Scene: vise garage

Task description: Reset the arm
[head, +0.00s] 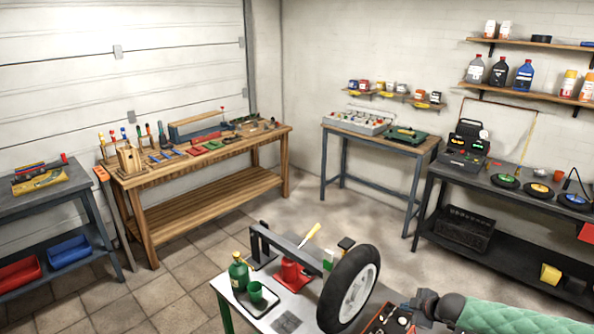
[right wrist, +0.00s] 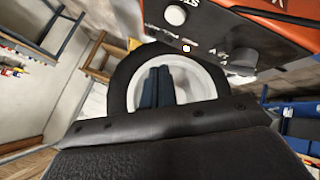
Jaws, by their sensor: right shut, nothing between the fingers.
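My right arm, in a green quilted sleeve, comes in at the bottom right of the head view. Its dark gripper (head: 412,304) is beside the wheel with the black tyre (head: 340,285), on its right. In the right wrist view the dark fingers (right wrist: 163,86) are together with nothing between them. The wheel (right wrist: 122,82) shows behind them there, and I cannot tell how far off it is. My left gripper is not in view.
A wooden workbench (head: 215,190) and a dark bench (head: 440,172) stand behind. The tiled floor between is clear.

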